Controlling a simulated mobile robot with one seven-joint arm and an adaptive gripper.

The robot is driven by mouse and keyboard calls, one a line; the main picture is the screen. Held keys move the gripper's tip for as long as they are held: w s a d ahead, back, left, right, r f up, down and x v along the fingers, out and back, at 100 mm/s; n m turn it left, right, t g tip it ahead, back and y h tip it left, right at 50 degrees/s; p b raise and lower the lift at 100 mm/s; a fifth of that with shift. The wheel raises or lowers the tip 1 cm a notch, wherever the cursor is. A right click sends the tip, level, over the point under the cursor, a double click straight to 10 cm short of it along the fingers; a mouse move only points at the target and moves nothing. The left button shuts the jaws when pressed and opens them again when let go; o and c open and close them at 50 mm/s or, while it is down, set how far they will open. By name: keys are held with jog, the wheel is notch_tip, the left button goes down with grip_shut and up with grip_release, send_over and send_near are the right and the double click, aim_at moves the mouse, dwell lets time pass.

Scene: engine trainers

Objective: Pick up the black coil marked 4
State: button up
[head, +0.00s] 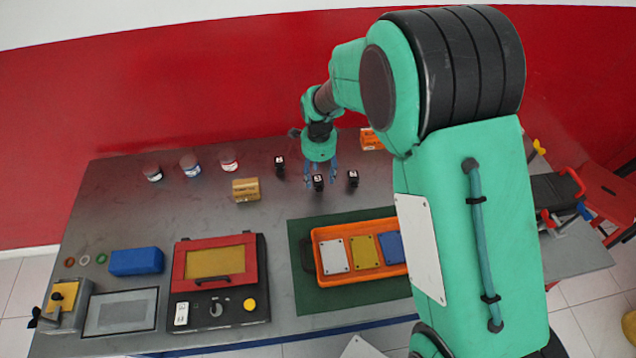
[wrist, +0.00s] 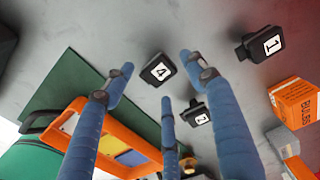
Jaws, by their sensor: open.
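The black coil marked 4 (wrist: 160,70) lies on the grey table, its white label facing up, in the wrist view. It appears between the tips of my blue fingers, towards the top. In the head view it seems to be the middle coil (head: 318,183), right below my gripper (head: 320,170). My gripper (wrist: 158,88) is open and empty, its fingers spread. I cannot tell the height left between fingertips and coil. A coil marked 1 (wrist: 262,44) lies to the right. Another coil (wrist: 197,114), its label partly hidden by a finger, lies below.
An orange box (wrist: 295,102) stands at the lower right of the wrist view. An orange tray with coloured plates (head: 317,268) sits on a green mat (head: 299,227). A cardboard box (head: 245,189) and several small jars (head: 190,165) stand to the left.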

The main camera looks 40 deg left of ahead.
aim_at(318, 179)
jog(key=shift+f, duration=0.15)
jog(key=shift+f+b, duration=0.8)
jog(key=shift+f, duration=1.65)
jog(key=shift+s, duration=0.1)
jog(key=c, duration=1.4)
jog(key=shift+r, duration=0.1)
jog(key=shift+r+p, duration=1.1)
jog(key=shift+r, duration=3.85)
